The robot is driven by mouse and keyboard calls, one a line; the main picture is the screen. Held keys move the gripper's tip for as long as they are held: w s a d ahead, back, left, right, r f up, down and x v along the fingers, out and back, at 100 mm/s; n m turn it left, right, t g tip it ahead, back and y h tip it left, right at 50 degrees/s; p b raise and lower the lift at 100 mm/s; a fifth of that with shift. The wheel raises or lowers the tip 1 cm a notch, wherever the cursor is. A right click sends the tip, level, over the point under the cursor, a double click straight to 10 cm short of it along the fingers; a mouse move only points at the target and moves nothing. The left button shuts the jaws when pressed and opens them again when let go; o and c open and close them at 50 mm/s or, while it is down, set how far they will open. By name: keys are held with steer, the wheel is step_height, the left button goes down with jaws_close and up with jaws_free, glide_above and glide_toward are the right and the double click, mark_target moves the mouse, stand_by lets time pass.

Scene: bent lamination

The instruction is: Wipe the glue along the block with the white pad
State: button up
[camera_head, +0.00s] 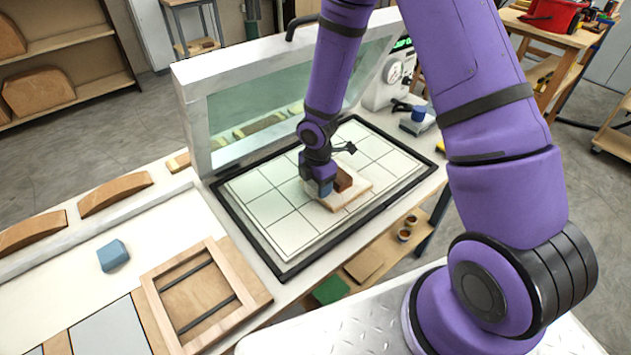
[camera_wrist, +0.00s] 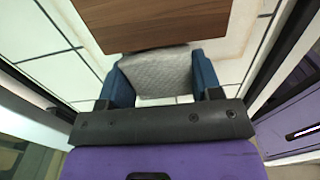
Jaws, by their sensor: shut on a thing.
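The block (camera_wrist: 150,22) is dark brown wood at the top of the wrist view. In the head view the block (camera_head: 343,179) sits on a pale board (camera_head: 352,197), right beside my gripper. My gripper (camera_head: 325,188) is low over that board. In the wrist view its blue fingers are shut on the white pad (camera_wrist: 155,74), which looks grey-white and quilted. The pad's far edge lies close to the block's near edge; I cannot tell whether they touch. The pad is hidden in the head view. I cannot make out any glue.
The board lies on a white tiled bed (camera_head: 270,208) with a black frame. A raised clear lid (camera_head: 245,125) stands behind it. A wooden frame (camera_head: 165,292), a blue block (camera_head: 113,255) and curved wood pieces (camera_head: 115,193) lie to the left. The bed's tiles around the board are clear.

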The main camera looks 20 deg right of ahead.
steer(key=shift+s, duration=0.1)
steer(key=shift+s+d, duration=0.25)
steer(key=shift+s, duration=0.55)
steer(key=shift+s+d, duration=0.25)
steer(key=shift+s, duration=0.5)
steer(key=shift+r, duration=0.1)
steer(key=shift+s+a+r, duration=0.1)
steer(key=shift+a+r, duration=0.25)
steer(key=shift+r, duration=0.35)
steer(key=shift+s+a+r, duration=0.1)
steer(key=shift+a+r, duration=0.25)
steer(key=shift+r, duration=0.35)
step_height(320, 180, up, 7)
steer(key=shift+w, duration=0.1)
